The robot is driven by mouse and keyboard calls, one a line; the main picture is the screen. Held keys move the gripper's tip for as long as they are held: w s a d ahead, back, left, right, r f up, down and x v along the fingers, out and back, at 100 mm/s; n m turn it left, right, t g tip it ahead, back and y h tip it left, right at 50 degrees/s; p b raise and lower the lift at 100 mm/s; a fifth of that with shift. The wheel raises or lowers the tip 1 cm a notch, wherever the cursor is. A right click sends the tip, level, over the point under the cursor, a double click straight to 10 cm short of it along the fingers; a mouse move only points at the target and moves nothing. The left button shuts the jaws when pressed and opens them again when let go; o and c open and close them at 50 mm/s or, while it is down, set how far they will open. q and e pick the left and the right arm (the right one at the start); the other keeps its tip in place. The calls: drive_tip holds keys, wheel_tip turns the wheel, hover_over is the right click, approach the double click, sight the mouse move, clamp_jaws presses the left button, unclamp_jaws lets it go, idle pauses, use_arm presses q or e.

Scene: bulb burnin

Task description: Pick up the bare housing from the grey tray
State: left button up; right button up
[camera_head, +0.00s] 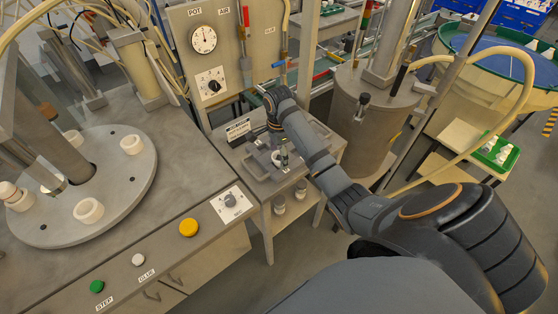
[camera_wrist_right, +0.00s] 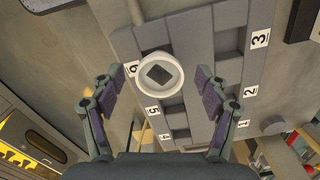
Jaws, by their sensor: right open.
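The bare housing (camera_wrist_right: 144,69) is a white, round, cup-like ring with a dark square centre. In the right wrist view it sits on the grey tray (camera_wrist_right: 195,75), close to the label 6. My right gripper (camera_wrist_right: 157,78) is open, with one finger on each side of the housing and a gap to both. In the head view my right gripper (camera_head: 280,148) is over the grey tray (camera_head: 262,172) on a small stand, and the arm hides part of it. Whether the fingers are level with the housing I cannot tell. My left gripper is not in view.
A bench at left carries a round turntable (camera_head: 60,215) with several white housings, such as one (camera_head: 88,210). Green (camera_head: 97,286) and yellow (camera_head: 188,227) buttons line its edge. A gauge panel (camera_head: 225,45) stands behind the tray, and a grey drum (camera_head: 365,125) to its right.

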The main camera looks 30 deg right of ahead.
drive_tip(key=shift+f, duration=0.15)
drive_tip(key=c, duration=1.1)
wheel_tip(320, 180, up, 3)
drive_tip(key=shift+r, duration=0.1)
drive_tip(key=s+a+r+p, duration=0.3)
drive_tip(key=p, duration=0.2)
drive_tip(key=s+a+r+p, duration=0.2)
drive_tip(key=s+r+p, duration=0.1)
drive_tip(key=s+p, duration=0.1)
drive_tip(key=s+a+r+p, duration=0.3)
drive_tip(key=s+r+p, duration=0.1)
drive_tip(key=p, duration=0.2)
drive_tip(key=shift+a, duration=0.3)
